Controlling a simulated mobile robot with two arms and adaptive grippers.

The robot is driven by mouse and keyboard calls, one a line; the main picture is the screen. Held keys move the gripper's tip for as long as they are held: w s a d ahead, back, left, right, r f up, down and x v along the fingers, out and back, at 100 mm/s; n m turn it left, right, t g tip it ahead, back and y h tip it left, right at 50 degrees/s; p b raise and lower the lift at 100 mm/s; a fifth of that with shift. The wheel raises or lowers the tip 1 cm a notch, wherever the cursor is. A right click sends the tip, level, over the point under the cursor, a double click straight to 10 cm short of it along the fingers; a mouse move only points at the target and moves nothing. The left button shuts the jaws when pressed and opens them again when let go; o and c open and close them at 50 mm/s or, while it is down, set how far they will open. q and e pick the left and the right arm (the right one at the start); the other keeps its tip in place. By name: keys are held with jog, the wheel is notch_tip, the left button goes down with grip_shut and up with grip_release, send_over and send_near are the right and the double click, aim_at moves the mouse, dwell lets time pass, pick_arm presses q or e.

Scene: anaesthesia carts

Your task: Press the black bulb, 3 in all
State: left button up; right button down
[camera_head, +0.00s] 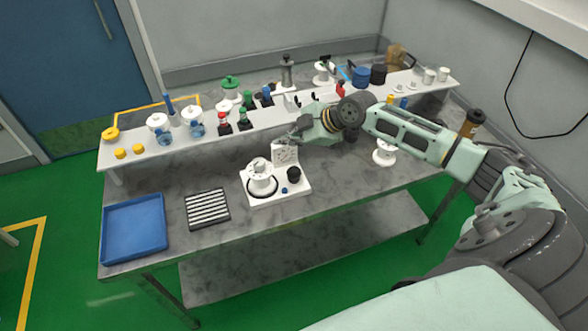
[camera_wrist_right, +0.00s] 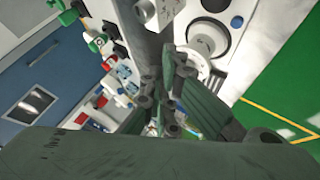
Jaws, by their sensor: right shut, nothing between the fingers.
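The black bulb (camera_head: 293,174) stands on the right part of a white device base (camera_head: 265,198) on the grey table. It also shows at the top edge of the right wrist view (camera_wrist_right: 215,4), partly cut off. A small blue knob (camera_head: 284,190) sits beside it, and a white round canister (camera_head: 261,180) is to its left. My right gripper (camera_head: 294,137) is shut and empty, behind and above the device, near its upright white panel (camera_head: 285,154). It is apart from the bulb. In the right wrist view the fingers (camera_wrist_right: 170,62) are together. My left gripper is not in view.
A white raised shelf (camera_head: 262,124) with many bottles and fittings runs along the back of the table. A blue tray (camera_head: 134,229) and a striped dark pad (camera_head: 207,209) lie left. A white round part (camera_head: 384,153) stands right. The table front is clear.

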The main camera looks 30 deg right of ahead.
jog(key=shift+f, duration=0.1)
jog(key=b, duration=0.7)
send_over(290, 173)
notch_tip(290, 173, down, 9)
jog(key=shift+w+r, duration=0.15)
dwell(0.9)
jog(key=shift+f, duration=0.4)
jog(key=shift+f+b, duration=0.85)
jog(key=shift+f, duration=0.05)
dwell(0.8)
dwell(0.3)
jog(key=shift+r+p, duration=0.9)
jog(key=shift+r, duration=0.4)
jog(key=shift+r+p, duration=1.8)
jog(key=shift+r, duration=0.7)
